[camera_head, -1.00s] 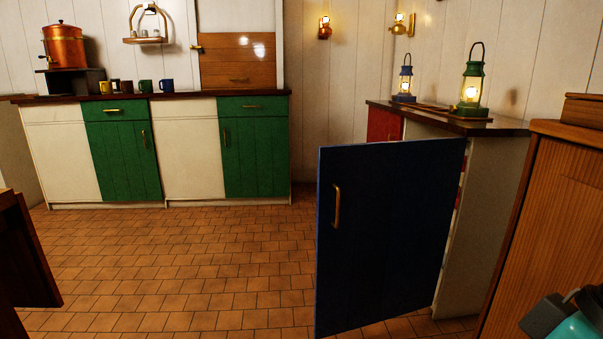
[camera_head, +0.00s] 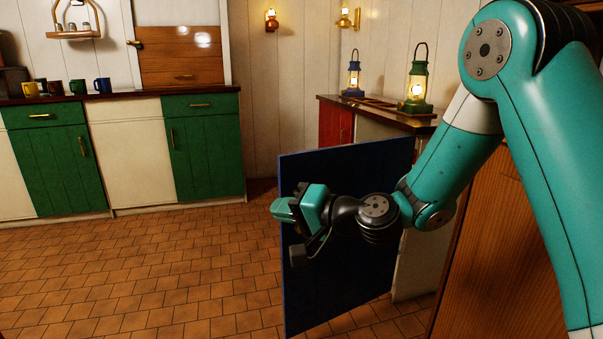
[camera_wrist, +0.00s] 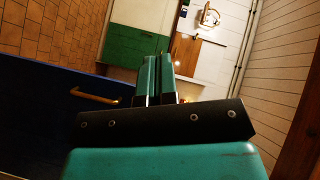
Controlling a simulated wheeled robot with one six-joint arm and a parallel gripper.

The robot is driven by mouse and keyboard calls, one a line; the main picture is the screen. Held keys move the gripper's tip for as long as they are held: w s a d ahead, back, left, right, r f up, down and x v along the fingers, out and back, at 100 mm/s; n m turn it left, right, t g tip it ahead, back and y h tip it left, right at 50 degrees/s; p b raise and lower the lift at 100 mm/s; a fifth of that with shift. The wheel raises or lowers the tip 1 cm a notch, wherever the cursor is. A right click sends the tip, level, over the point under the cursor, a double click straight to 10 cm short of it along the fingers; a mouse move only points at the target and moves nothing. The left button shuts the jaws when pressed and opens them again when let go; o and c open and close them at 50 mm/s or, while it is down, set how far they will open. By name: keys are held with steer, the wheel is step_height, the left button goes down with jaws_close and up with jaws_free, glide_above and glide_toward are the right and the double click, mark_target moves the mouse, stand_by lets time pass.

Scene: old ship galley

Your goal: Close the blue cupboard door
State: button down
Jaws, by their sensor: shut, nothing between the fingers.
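The blue cupboard door (camera_head: 340,275) stands wide open in the head view, swung out from the low cupboard at the right (camera_head: 420,265). My gripper (camera_head: 283,210) is shut and empty. In the head view it overlaps the upper part of the door near its free edge and hides the handle. In the wrist view the closed fingers (camera_wrist: 157,78) point past the door (camera_wrist: 40,115), and the brass handle (camera_wrist: 95,96) shows to their left, apart from them. I cannot tell whether my gripper or arm touches the door.
A green lantern (camera_head: 417,85) and a blue lantern (camera_head: 353,78) stand on the cupboard's dark top (camera_head: 375,113). A wooden cabinet (camera_head: 475,235) is close at the right. Green-doored cupboards (camera_head: 205,155) line the back wall. The tiled floor (camera_head: 150,270) at the left is clear.

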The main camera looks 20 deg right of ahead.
steer(key=w+d+f+m+t+h, duration=0.1)
steer(key=w+d+m+t+h, duration=0.15)
steer(key=w+d+m, duration=0.2)
steer(key=m+t+h+p, duration=0.3)
steer(key=m+t+h, duration=0.15)
steer(key=m, duration=0.25)
glide_toward(300, 179)
steer(key=shift+g+h, duration=0.3)
steer(key=shift+h, duration=0.1)
steer(key=p+x, duration=0.4)
steer(key=p, duration=0.1)
steer(key=p+x, duration=0.2)
steer(key=shift+w+a+r+p, duration=0.1)
steer(key=shift+a+r+p, duration=0.2)
steer(key=shift+r, duration=0.05)
steer(key=shift+w+a, duration=0.1)
steer(key=shift+w, duration=0.5)
steer(key=shift+w, duration=0.1)
